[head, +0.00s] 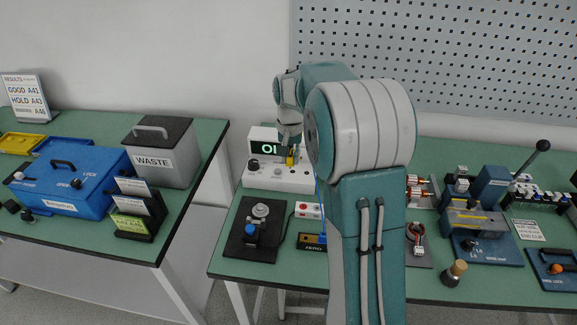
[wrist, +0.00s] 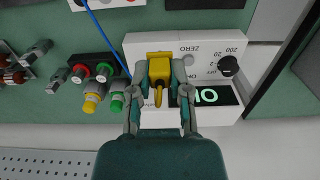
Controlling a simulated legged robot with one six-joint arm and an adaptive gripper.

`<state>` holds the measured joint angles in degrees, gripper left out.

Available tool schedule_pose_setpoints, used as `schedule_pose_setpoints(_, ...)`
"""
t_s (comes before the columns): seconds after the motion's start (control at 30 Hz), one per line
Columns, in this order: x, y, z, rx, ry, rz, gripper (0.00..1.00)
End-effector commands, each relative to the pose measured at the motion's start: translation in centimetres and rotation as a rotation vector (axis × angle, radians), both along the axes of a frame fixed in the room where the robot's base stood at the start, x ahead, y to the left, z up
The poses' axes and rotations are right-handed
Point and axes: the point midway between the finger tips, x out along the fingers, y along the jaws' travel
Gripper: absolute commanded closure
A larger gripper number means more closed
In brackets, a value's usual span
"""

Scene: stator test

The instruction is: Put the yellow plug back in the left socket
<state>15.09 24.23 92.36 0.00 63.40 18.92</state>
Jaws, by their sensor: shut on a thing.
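My gripper (head: 290,146) is at the front of the white meter (head: 255,174) with the lit display. In the wrist view my gripper (wrist: 158,78) has its two grey fingers closed on the sides of the yellow plug (wrist: 159,74). The plug also shows in the head view (head: 291,161), just below the fingers. It is over or against the meter's face; I cannot tell if it touches or sits in a socket. The left socket is not clearly visible and may be hidden by the plug and fingers.
The meter's black dial (wrist: 228,66) is beside the gripper. Red and green terminals with yellow and green plugs (wrist: 92,101) stand close by in the wrist view. A blue cable (wrist: 104,38) runs nearby. A black plate with a blue knob (head: 250,233) lies in front of the meter.

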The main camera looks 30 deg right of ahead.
Motion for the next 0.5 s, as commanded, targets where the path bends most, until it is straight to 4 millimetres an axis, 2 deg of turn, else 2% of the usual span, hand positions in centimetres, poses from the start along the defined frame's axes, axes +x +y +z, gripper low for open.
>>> schedule_pose_setpoints(0.5, 5.7, -3.5, -0.1, 0.0, 0.0, -0.001, 1.0)
